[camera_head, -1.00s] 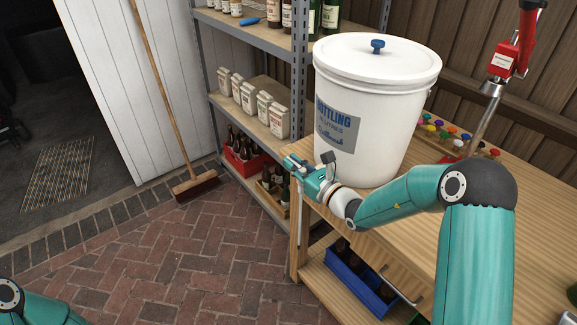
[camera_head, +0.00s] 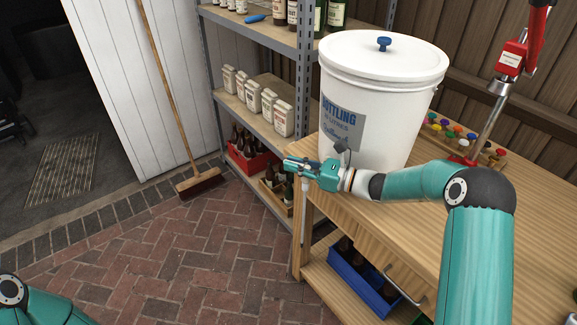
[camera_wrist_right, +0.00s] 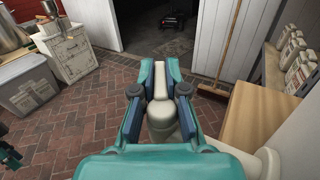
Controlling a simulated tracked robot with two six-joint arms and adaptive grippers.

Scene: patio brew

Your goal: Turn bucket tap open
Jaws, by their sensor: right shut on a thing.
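The white lidded bottling bucket (camera_head: 400,115) stands on the wooden bench, near its left end. My right gripper (camera_head: 298,167) is beside the bucket's lower left side. In the right wrist view its two blue-padded fingers (camera_wrist_right: 159,88) are shut around the pale grey tap handle (camera_wrist_right: 160,112). A pale spout (camera_head: 304,197) hangs straight down below the gripper in the head view. The gripper hides most of the tap there, so I cannot tell how far the handle is turned. Only a piece of my left arm shows at the lower left; its gripper is out of view.
The wooden bench (camera_head: 375,215) has a red capping device (camera_head: 512,58) and several coloured caps at the back. A metal shelf (camera_head: 262,130) with bottles and packets stands behind. A blue crate (camera_head: 362,272) sits under the bench.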

